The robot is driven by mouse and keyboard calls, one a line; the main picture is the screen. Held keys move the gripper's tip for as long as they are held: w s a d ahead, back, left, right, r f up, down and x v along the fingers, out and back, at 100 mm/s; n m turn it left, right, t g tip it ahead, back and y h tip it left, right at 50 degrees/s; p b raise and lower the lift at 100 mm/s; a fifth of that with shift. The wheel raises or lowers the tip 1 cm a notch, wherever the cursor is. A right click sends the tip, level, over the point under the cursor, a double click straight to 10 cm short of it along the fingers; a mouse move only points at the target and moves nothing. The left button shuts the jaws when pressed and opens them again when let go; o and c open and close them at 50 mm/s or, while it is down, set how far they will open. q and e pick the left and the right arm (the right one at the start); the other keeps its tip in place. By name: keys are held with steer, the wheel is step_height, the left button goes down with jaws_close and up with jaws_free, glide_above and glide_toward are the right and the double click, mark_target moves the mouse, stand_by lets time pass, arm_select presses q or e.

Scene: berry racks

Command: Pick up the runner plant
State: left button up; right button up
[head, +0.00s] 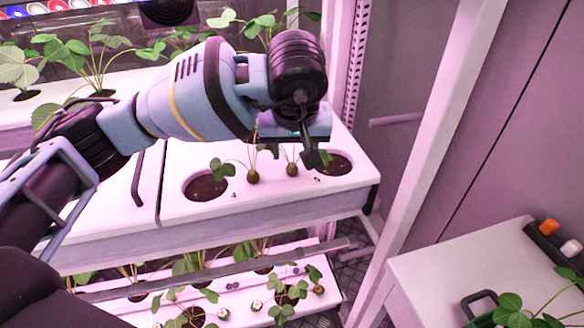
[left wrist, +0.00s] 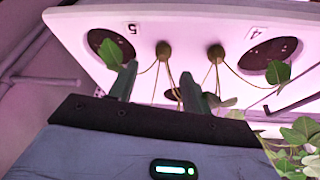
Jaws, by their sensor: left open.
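Two small runner plants, each with thin stems and a brown root plug, sit on the white rack tray (head: 180,165). The left one (head: 253,176) lies near a round soil hole in the head view, and the other (head: 292,169) is just to its right. Their plugs also show in the left wrist view, one (left wrist: 163,51) beyond the fingers and one (left wrist: 216,54) further right. Which one is meant I cannot tell. My left gripper (head: 291,152) is open above the tray, its fingers (left wrist: 162,88) apart and nothing visibly held. It partly hides the plants' leaves. My right gripper is out of view.
Two round soil holes (head: 206,188) flank the plugs. A lower shelf (head: 120,311) holds several plants. A white post (head: 425,150) stands right of the rack. A white table (head: 425,270) at lower right bears a leafy plant (head: 515,312) and a dark tray.

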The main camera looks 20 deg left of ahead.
mark_target(292, 165)
arm_select(q)
steer(key=x, duration=0.5)
steer(key=shift+s, duration=0.3)
steer(key=shift+c, duration=0.2)
steer(key=c, duration=0.9)
